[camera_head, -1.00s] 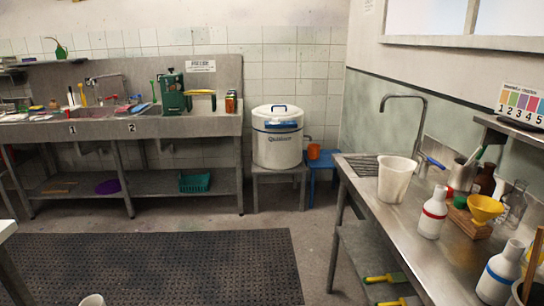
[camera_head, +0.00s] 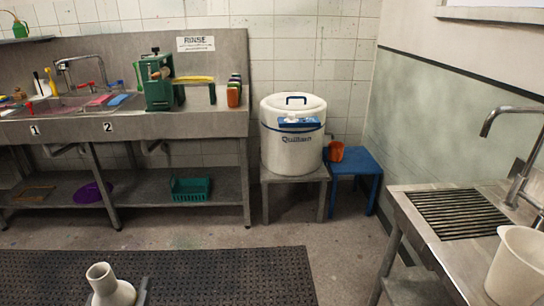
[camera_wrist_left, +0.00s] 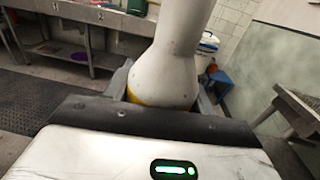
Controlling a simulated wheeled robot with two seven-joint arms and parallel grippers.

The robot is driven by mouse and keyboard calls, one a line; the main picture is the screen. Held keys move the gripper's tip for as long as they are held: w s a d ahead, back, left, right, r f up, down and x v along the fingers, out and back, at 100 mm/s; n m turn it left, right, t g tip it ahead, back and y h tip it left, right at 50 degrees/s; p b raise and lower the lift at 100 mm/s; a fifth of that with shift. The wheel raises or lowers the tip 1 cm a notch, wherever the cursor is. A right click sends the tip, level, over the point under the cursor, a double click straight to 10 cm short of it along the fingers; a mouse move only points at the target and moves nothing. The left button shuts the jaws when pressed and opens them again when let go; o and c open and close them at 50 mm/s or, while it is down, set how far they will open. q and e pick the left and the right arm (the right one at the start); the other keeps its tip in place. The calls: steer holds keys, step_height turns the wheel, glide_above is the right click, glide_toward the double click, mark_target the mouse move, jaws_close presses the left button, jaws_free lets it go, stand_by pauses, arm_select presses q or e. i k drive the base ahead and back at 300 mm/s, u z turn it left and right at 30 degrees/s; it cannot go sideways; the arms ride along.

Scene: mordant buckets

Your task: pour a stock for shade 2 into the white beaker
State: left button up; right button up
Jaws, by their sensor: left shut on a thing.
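My left gripper (camera_wrist_left: 163,98) is shut on a white bottle (camera_wrist_left: 172,62) with a yellow band low on its body. In the head view the bottle (camera_head: 112,292) shows at the bottom edge, its open mouth upward, roughly upright; its lower part is cut off. Only a dark bit of the gripper (camera_head: 142,292) shows beside it. The white beaker (camera_head: 515,268) stands on the steel bench at the far right, cut by the frame edge. The bottle is well apart from it, to the left. My right gripper is not in view.
The steel sink bench (camera_head: 455,268) with a drain grille (camera_head: 458,214) and tap (camera_head: 520,150) is at the right. A white tank (camera_head: 292,140) stands at the back beside a blue stool (camera_head: 356,168). The floor between the dark mat (camera_head: 200,275) and the bench is clear.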

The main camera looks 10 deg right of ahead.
mark_target(515, 277)
steer(key=i, duration=1.45)
steer(key=z, duration=3.3)
